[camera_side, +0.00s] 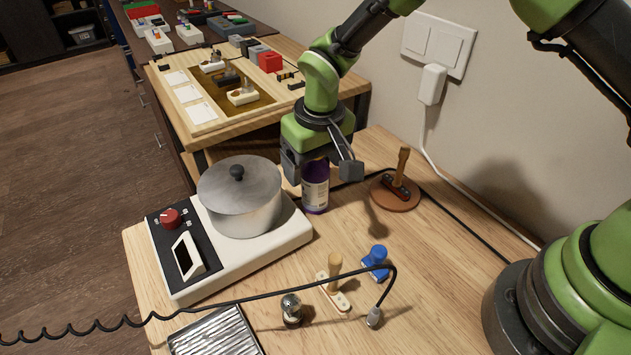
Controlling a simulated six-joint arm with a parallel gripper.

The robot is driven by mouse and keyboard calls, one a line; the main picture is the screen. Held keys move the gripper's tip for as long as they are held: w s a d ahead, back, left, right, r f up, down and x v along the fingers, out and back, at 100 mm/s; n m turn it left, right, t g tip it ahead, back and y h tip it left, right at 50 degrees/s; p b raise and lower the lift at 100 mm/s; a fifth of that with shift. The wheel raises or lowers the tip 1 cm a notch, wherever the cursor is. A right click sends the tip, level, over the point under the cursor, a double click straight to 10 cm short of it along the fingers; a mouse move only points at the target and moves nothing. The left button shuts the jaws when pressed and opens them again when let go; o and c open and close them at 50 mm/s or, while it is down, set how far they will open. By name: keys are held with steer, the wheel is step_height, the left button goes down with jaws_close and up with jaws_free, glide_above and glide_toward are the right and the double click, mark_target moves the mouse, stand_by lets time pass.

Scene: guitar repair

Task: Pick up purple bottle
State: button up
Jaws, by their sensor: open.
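The purple bottle (315,187) stands upright on the wooden table, behind and to the right of the lidded pot. It has a pale label on its front. My gripper (322,169) points down over the bottle, with its fingers spread to either side of the bottle's upper part. The gripper is open. The bottle's top is hidden behind the gripper, and I cannot tell whether either finger touches it.
A pot (241,196) sits on a white hot plate (292,228) just left of the bottle. A round wooden stand (395,195) with a handle is to the right. Stamps (375,262) and a black coiled cable (250,298) lie in front. The wall (480,120) is behind.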

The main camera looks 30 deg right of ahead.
steer(key=c, duration=1)
